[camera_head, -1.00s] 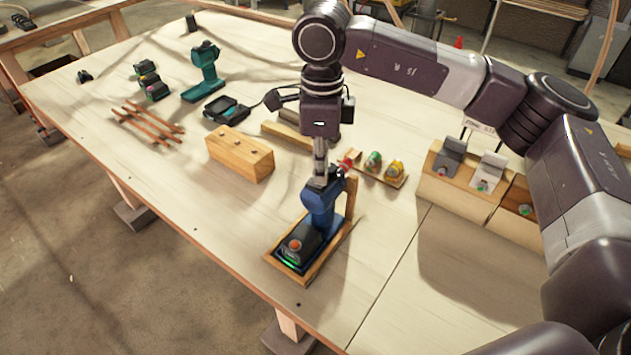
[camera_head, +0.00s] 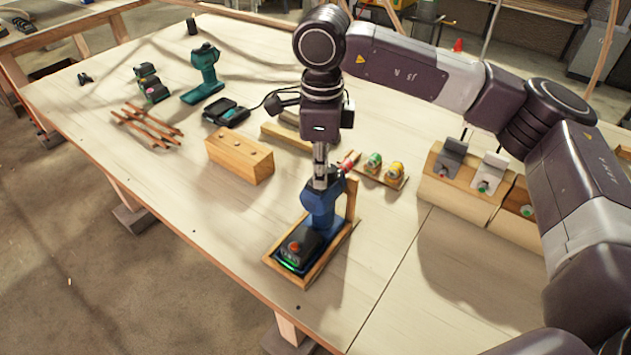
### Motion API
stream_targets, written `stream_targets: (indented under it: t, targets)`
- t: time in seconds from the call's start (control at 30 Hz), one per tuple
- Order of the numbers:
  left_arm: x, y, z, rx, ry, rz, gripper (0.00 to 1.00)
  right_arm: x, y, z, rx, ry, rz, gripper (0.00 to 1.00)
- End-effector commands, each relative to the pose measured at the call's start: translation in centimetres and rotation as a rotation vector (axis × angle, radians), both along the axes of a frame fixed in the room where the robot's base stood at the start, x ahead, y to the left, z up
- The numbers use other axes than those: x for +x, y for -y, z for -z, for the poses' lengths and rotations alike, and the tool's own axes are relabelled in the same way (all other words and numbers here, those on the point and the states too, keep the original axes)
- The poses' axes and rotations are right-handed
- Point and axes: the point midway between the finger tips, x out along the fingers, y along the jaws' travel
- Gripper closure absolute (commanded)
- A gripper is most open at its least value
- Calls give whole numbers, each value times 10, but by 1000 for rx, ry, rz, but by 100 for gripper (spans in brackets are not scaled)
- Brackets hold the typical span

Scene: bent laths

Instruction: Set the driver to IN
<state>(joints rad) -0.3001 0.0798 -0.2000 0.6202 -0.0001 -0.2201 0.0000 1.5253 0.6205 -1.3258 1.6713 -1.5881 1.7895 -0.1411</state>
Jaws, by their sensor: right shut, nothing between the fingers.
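The blue driver (camera_head: 320,206) stands in a wooden cradle (camera_head: 311,275) near the front edge of the table. Its black battery base (camera_head: 296,248) with an orange spot and a green light faces the front. A red part shows at its upper right. My right gripper (camera_head: 319,186) points straight down at the top of the driver, its fingers shut and empty. I cannot tell whether the fingertips touch the driver. The driver's direction setting is too small to read. My left gripper is not in view.
A wooden block with holes (camera_head: 239,156) stands left of the driver. A teal driver (camera_head: 204,72), a charger (camera_head: 226,111) and crossed laths (camera_head: 147,125) lie farther back. A small rack with coloured pieces (camera_head: 382,170) is behind right. Wooden boxes with switches (camera_head: 463,188) stand right.

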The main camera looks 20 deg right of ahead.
Motion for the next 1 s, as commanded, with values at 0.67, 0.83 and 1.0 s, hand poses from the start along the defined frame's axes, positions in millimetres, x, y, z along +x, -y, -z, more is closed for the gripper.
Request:
stream_targets:
  t: [0.67, 0.83, 1.0]
  targets:
    - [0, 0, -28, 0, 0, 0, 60, -1, 0, -53, -1, -3, -1, 100]
    - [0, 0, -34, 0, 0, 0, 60, -1, 0, -66, 0, -2, -1, 100]
    - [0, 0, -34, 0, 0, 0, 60, -1, 0, -68, -2, -3, -1, 100]
